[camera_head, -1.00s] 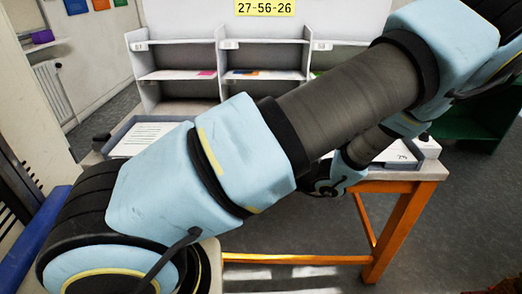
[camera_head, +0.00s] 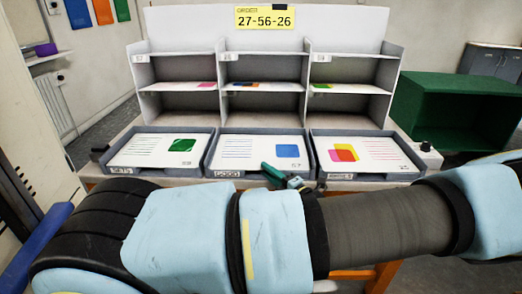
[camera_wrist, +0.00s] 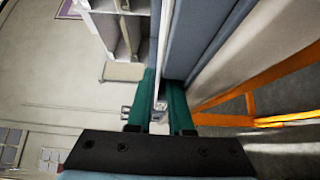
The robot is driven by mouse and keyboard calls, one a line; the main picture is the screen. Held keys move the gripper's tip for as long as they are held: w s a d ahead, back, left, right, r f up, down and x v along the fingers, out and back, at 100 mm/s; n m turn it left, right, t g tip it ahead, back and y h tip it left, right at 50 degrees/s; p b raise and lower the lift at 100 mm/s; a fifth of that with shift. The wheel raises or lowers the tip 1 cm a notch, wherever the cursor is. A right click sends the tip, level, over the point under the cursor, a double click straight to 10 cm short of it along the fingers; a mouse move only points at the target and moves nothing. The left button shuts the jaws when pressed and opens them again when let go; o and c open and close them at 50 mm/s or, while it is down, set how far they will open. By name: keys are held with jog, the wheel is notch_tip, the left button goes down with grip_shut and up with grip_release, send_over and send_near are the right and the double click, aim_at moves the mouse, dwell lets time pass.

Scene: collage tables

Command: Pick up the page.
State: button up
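Three trays hold white pages. The left page (camera_head: 150,147) has a green square, the middle page (camera_head: 245,148) a blue square, and the right page (camera_head: 375,146) overlapping yellow and pink squares. My gripper (camera_head: 272,174) has green fingers at the front edge of the middle tray (camera_head: 213,169), right of its label. In the wrist view, the two green fingers (camera_wrist: 163,100) stand apart with a thin pale strip running between them. I cannot tell whether this strip is a page edge or a tray part, or whether the fingers touch it. All three pages lie in their trays.
A white shelf unit (camera_head: 222,60) with several compartments stands behind the trays, topped by a yellow sign (camera_head: 265,18) reading 27-56-26. A green open box (camera_head: 450,110) stands at the right. An orange table frame (camera_wrist: 265,80) shows in the wrist view.

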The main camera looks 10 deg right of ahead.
aim_at(261, 151)
jog(key=p+x, duration=0.1)
jog(key=x, duration=0.3)
jog(key=shift+c, duration=0.4)
grip_shut()
